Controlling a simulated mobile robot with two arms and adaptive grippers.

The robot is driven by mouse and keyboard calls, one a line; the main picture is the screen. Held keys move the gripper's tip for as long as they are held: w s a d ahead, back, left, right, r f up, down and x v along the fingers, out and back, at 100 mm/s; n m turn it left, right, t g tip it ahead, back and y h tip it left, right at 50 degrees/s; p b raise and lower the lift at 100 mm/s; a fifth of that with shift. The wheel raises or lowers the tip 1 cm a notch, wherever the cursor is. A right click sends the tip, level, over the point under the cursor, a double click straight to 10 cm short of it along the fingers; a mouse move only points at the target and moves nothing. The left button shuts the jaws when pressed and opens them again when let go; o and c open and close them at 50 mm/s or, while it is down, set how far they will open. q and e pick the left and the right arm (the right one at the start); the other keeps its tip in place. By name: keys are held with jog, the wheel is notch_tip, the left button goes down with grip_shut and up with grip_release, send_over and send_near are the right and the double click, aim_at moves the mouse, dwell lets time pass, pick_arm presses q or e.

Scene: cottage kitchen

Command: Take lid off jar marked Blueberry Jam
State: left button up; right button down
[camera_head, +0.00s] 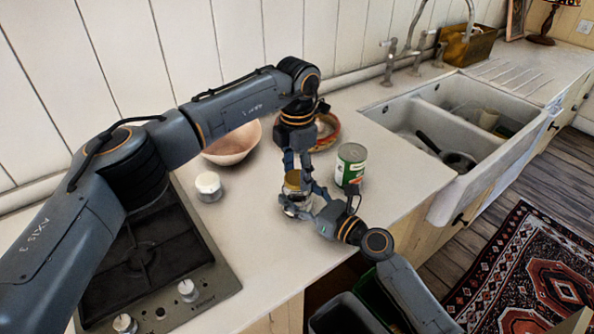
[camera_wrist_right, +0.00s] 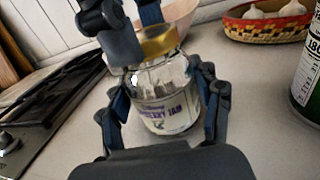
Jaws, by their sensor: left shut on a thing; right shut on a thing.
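A glass jar (camera_head: 294,209) stands upright on the counter near its front edge. In the right wrist view the jar (camera_wrist_right: 166,100) has a pale label ending in "BERRY JAM"; the start of the word is hard to read. A gold lid (camera_wrist_right: 160,40) is at the jar's mouth; I cannot tell whether it is loose. My left gripper (camera_head: 297,172) comes down from above and is shut on the lid, partly hiding it. My right gripper (camera_wrist_right: 163,112) is shut on the jar's body, with one finger on each side.
A green can (camera_head: 351,165) stands close to the right of the jar. A pink bowl (camera_head: 232,152) and a basket (camera_wrist_right: 262,28) with garlic are behind. A small white-topped pot (camera_head: 208,185) and the stove (camera_head: 195,255) are left. The sink (camera_head: 405,112) is right.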

pick_arm(q)
jog(key=n, duration=0.8)
jog(key=shift+n, duration=0.3)
jog(key=n, duration=1.9)
jog(key=shift+n, duration=0.3)
jog(key=shift+r, duration=0.25)
jog(key=shift+r, duration=0.9)
jog(key=shift+r, duration=0.1)
